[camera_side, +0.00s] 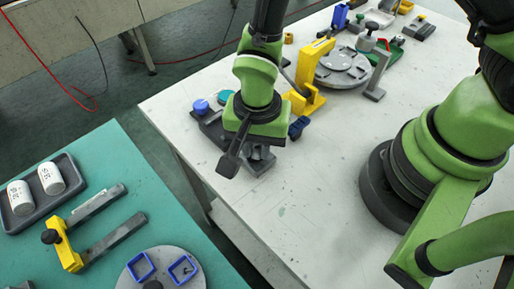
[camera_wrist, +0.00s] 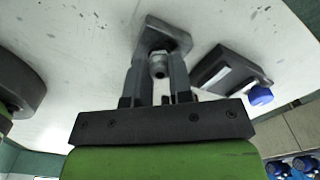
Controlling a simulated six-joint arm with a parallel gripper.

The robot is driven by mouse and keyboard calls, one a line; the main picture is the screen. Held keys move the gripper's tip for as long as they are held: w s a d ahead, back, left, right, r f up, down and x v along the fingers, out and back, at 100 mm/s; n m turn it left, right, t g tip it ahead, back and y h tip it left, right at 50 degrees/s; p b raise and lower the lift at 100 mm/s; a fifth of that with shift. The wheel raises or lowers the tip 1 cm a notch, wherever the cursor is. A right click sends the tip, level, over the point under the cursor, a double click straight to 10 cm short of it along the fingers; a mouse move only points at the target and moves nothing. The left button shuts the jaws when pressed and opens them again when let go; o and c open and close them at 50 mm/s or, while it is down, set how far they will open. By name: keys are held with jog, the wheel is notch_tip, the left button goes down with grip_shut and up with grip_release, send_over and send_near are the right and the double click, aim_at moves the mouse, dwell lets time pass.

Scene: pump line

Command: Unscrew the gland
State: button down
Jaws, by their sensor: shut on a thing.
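The gland (camera_wrist: 159,66) is a small grey metallic fitting in the wrist view. It sits at a dark grey block (camera_wrist: 168,36) that lies on the white table. My gripper (camera_wrist: 160,76) has one finger on each side of the gland and is shut on it. In the side view my gripper (camera_side: 257,148) points down near the table's left edge, and the grey block (camera_side: 262,164) shows partly beneath it. The gland is hidden there by my gripper. I cannot tell how far the gland is threaded in.
A dark holder (camera_wrist: 225,76) with a blue cap (camera_wrist: 261,96) stands close by. A yellow bracket (camera_side: 308,88) and a round grey plate (camera_side: 343,69) stand behind my gripper. The front of the white table (camera_side: 310,205) is clear. A green table (camera_side: 130,185) holds a tray with white cylinders.

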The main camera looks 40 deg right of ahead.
aim_at(257, 147)
jog(key=c, duration=1.2)
grip_release()
jog(key=shift+r, duration=2.25)
jog(key=w+d+r+n+t+y, duration=0.15)
jog(key=d+r, duration=0.25)
jog(key=r, duration=0.6)
jog(key=s+d+r+n+t, duration=0.1)
jog(key=s+d+r+t, duration=0.1)
jog(key=s+d+r, duration=0.1)
jog(key=s+d+r+n+t, duration=0.1)
jog(key=s+d+r+n, duration=0.1)
jog(key=r, duration=0.4)
jog(key=s+d+r+n+t, duration=0.2)
jog(key=s+d+r, duration=0.1)
jog(key=s+r, duration=0.1)
jog(key=shift+s+d+r+t+y, duration=0.15)
jog(key=shift+s+d+t, duration=0.05)
jog(key=shift+s, duration=0.25)
jog(key=shift+s+d+r+t+y, duration=0.1)
jog(key=shift+s+d+t, duration=0.1)
jog(key=shift+s, duration=0.2)
